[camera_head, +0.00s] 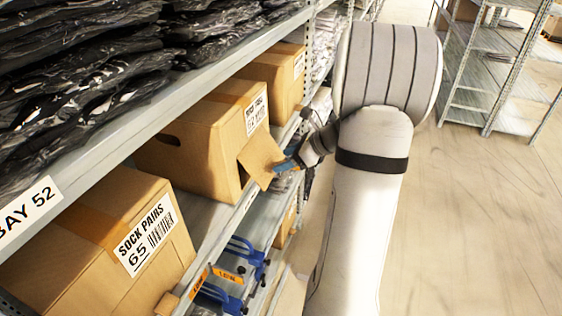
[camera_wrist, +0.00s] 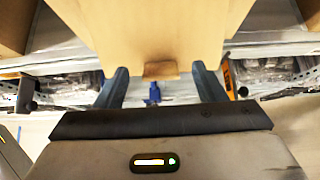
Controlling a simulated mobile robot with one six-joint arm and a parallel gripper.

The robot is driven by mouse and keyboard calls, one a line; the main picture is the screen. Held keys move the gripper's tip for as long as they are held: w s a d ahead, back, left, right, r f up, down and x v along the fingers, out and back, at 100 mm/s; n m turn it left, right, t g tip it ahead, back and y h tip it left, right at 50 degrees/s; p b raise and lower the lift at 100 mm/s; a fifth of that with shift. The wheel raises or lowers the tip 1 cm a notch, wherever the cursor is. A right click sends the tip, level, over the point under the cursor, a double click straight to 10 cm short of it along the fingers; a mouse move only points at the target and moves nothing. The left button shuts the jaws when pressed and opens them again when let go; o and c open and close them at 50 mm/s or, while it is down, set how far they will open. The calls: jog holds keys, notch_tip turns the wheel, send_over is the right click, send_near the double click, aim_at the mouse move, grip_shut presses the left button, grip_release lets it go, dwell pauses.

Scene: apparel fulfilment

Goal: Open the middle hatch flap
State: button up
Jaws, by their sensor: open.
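The middle cardboard box (camera_head: 190,150) stands on the shelf between two others. Its hatch flap (camera_head: 262,158) juts outward from the box's aisle-side face, below the label, and looks partly swung open. My gripper (camera_head: 287,165) is at the flap's outer edge, with a blue fingertip showing there; my arm hides part of this area. In the wrist view the flap (camera_wrist: 155,30) fills the upper middle, with a small tab (camera_wrist: 160,71) at its lower edge. My open fingers (camera_wrist: 160,78) stand apart on either side of the tab; contact cannot be told.
A nearer box labelled SOCK PAIRS 65 (camera_head: 110,245) and a farther box (camera_head: 275,80) flank the middle one. Black bagged garments (camera_head: 80,70) lie on the shelf above. Blue-handled items (camera_head: 240,255) are below. The aisle floor (camera_head: 470,220) at right is clear.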

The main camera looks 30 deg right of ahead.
jog(key=v, duration=0.5)
jog(key=shift+s+d+r, duration=0.15)
jog(key=shift+s+r, duration=0.05)
